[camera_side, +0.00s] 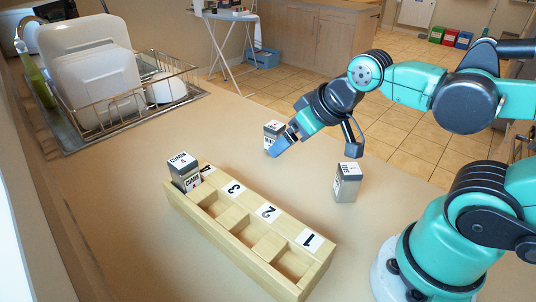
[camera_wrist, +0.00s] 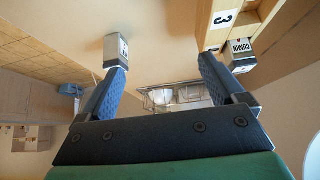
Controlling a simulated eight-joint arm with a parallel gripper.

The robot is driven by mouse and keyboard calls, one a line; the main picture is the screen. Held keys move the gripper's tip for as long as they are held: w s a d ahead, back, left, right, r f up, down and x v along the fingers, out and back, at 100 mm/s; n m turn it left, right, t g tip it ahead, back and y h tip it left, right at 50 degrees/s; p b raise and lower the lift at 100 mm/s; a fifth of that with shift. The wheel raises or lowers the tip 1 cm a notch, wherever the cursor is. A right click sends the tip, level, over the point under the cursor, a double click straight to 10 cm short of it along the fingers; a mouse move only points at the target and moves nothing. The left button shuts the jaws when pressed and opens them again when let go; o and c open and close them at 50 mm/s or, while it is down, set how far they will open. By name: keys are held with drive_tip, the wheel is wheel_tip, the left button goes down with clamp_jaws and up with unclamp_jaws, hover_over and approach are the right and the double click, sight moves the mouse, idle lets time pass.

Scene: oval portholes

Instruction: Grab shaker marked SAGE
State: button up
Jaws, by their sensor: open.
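One small shaker (camera_side: 273,133) with a dark top and pale label stands on the counter, partly behind a blue fingertip in the side view. Another shaker (camera_side: 347,183), grey-topped and pale, stands to the right, below the other finger in the picture. I cannot read either label as SAGE. My gripper (camera_side: 315,148) is open and empty above the counter. In the wrist view its fingers (camera_wrist: 163,82) are spread wide, with a shaker (camera_wrist: 116,50) just beyond the left fingertip; its label is too small to read.
A wooden rack (camera_side: 222,227) has slots numbered 1 to 4. A shaker marked CUMIN (camera_side: 184,172) stands in slot 4, and it also shows in the wrist view (camera_wrist: 240,55). The other slots look empty. A dish rack (camera_side: 125,92) with white dishes stands at the back left.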

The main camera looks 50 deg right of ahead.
sight(351, 168)
drive_tip(key=s+d+f+m+g, duration=0.1)
drive_tip(key=s+d+m+g, duration=0.1)
drive_tip(key=d+m, duration=0.1)
drive_tip(key=s+d+f+m+g, duration=0.1)
drive_tip(key=s+d+m+g, duration=0.1)
drive_tip(key=d, duration=0.1)
drive_tip(key=s+d+f+m+g, duration=0.1)
drive_tip(key=s+d+m+g, duration=0.1)
drive_tip(key=m, duration=0.1)
drive_tip(key=shift+s+d+f+m+g, duration=0.25)
drive_tip(key=shift+d+f+m+g, duration=0.05)
drive_tip(key=shift+d+f, duration=0.1)
drive_tip(key=shift+s+d+f, duration=0.15)
drive_tip(key=shift+s+f, duration=0.05)
drive_tip(key=shift+s, duration=0.05)
drive_tip(key=shift+f, duration=2.65)
clamp_jaws()
